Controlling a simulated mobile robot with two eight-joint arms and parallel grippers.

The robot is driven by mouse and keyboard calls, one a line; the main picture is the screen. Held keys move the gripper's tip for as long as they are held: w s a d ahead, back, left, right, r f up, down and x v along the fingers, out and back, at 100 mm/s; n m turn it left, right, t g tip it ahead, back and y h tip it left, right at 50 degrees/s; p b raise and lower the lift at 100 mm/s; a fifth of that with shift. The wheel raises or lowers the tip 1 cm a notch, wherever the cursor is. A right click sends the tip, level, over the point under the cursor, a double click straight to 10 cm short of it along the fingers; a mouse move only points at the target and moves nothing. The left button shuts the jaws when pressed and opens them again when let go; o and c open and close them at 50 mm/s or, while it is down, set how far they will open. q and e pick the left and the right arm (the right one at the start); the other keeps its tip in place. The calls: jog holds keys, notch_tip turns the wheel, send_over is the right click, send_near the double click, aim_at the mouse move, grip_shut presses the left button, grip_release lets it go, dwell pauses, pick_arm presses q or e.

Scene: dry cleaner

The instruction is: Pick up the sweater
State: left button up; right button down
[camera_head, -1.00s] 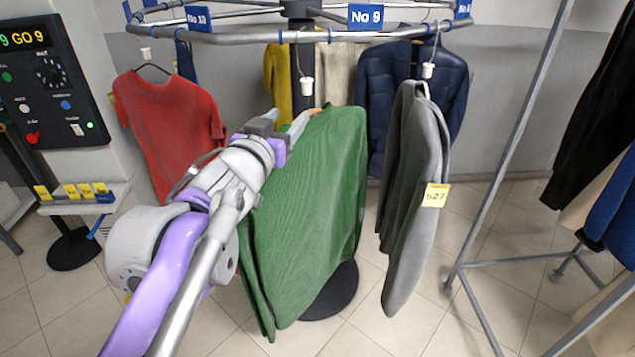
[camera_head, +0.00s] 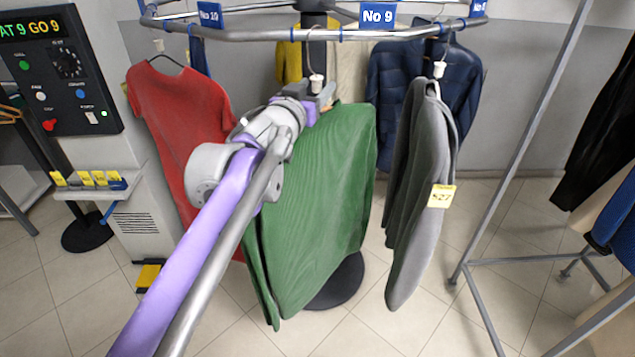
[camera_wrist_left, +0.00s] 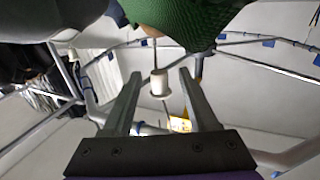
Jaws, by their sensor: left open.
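A green knit sweater (camera_head: 325,200) hangs below the No 9 sign on a hanger whose white collar (camera_head: 316,83) shows above its neck. My left gripper (camera_head: 322,97) is at that hanger's neck, just above the sweater, with my arm covering the sweater's left shoulder. In the left wrist view the jaws (camera_wrist_left: 160,75) are open, with the white collar (camera_wrist_left: 159,83) between or just beyond the fingertips and the green knit (camera_wrist_left: 185,18) at the top. I cannot tell whether they touch the collar. My right gripper is not in view.
A grey garment (camera_head: 420,190) with a yellow tag (camera_head: 441,196) hangs close on the right, a red top (camera_head: 180,125) on the left. A navy puffer jacket (camera_head: 390,75) is behind. The round rail (camera_head: 260,36) runs above; a metal rack (camera_head: 520,135) stands right.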

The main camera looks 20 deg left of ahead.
pick_arm(q)
jog(key=shift+w, duration=0.75)
jog(key=shift+s, duration=0.25)
jog(key=shift+c, duration=0.9)
grip_shut()
jog(key=shift+d, duration=0.1)
